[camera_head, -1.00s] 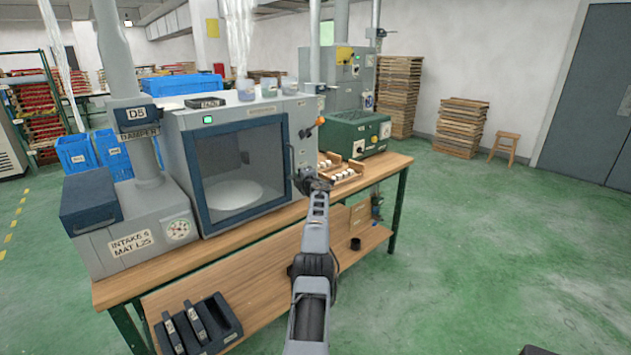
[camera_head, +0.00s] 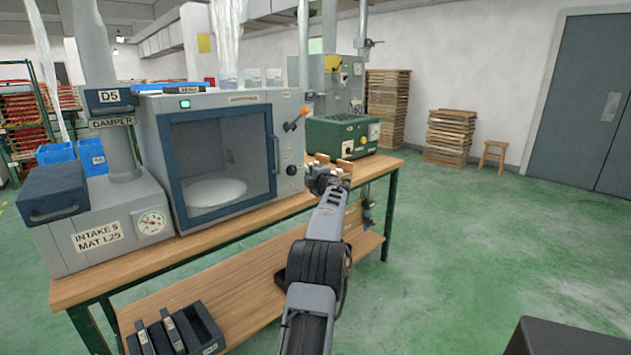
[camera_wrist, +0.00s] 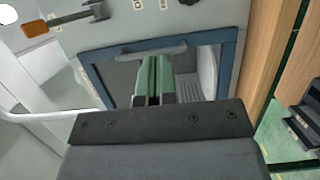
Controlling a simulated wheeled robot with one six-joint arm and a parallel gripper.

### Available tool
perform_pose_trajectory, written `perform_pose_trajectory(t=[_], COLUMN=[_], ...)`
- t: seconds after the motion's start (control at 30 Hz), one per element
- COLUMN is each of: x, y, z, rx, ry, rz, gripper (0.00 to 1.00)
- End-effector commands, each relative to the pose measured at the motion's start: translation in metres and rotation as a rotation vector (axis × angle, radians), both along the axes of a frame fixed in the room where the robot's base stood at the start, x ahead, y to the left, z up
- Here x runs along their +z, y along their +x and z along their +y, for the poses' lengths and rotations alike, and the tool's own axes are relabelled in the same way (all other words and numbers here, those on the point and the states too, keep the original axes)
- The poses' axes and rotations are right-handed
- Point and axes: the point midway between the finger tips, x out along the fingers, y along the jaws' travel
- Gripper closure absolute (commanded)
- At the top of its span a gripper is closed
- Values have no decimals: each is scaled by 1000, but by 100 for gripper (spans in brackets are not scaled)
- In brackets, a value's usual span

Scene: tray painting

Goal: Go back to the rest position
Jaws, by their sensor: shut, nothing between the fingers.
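My gripper (camera_head: 322,163) is at the end of my arm, which reaches forward over the right part of the wooden bench. In the wrist view my gripper's green fingers (camera_wrist: 154,80) are together with nothing between them. Behind them is the blue-framed door (camera_wrist: 228,62) of the grey booth. The head view shows the same booth (camera_head: 150,120) to the left of my gripper, with a round pale plate (camera_head: 215,190) inside behind the window. The fingertips are too small to make out in the head view.
The wooden bench (camera_head: 75,290) has a lower shelf with a black holder (camera_head: 205,330) at its front left. A green machine (camera_head: 335,140) stands behind my gripper. Green floor (camera_head: 460,240) to the right is open.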

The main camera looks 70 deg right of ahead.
Motion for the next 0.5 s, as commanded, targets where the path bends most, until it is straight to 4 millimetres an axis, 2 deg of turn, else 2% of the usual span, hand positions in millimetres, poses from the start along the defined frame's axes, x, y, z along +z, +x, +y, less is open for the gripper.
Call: perform_pose_trajectory(t=[0.2,0.5], x=[0,-1], y=[-16,-20], z=[4,4], rx=[1,-3], ry=[1,7], rz=[1,-3], gripper=[100,100])
